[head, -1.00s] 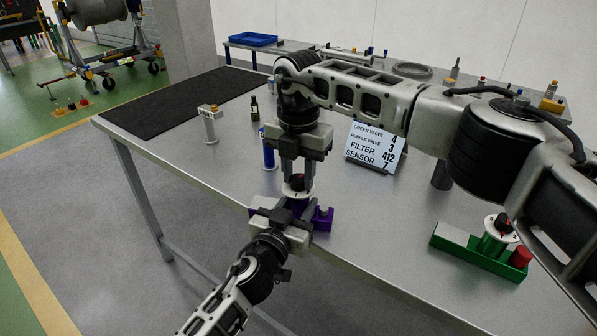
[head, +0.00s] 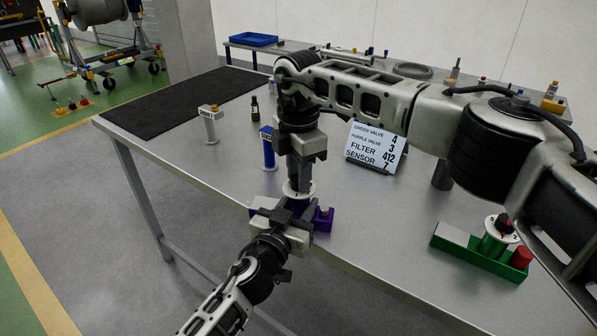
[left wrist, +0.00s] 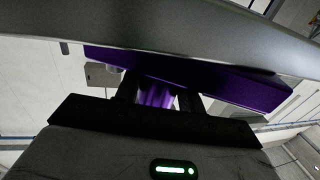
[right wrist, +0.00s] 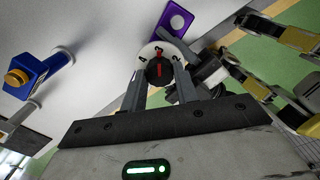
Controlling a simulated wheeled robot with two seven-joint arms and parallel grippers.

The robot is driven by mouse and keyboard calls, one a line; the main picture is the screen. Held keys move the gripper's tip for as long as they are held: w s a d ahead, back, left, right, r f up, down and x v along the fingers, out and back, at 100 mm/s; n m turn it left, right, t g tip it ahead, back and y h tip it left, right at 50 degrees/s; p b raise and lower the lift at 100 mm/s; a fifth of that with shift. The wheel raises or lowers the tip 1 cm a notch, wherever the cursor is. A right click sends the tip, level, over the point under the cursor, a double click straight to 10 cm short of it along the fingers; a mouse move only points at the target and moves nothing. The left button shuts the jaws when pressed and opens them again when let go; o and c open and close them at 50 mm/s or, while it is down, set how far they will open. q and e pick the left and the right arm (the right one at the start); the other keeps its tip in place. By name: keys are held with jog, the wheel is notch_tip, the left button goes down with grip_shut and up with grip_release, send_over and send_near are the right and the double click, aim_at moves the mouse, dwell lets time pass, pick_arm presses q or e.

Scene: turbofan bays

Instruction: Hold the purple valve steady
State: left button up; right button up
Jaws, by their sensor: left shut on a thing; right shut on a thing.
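The purple valve (head: 323,220) stands at the table's near edge in the head view, partly hidden by my grippers. My left gripper (head: 284,217) comes from the near side and is shut on the valve's purple body. The left wrist view shows this body (left wrist: 157,94) between its fingers, with the purple base (left wrist: 240,85) around it. My right gripper (head: 299,186) points down from above, shut on the valve's black knob with a red mark (right wrist: 160,70). Its white dial plate (right wrist: 150,50) and part of the purple base (right wrist: 177,20) show in the right wrist view.
A green valve unit (head: 480,257) with a red cap sits to the right. A black mat (head: 180,100) covers the far left.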

dwell(0.4)
jog(key=o, duration=1)
notch_tip(320, 180, up, 12)
jog(key=shift+r, duration=0.1)
pick_arm(q)
jog(key=o, duration=1.3)
jog(key=shift+s, duration=0.15)
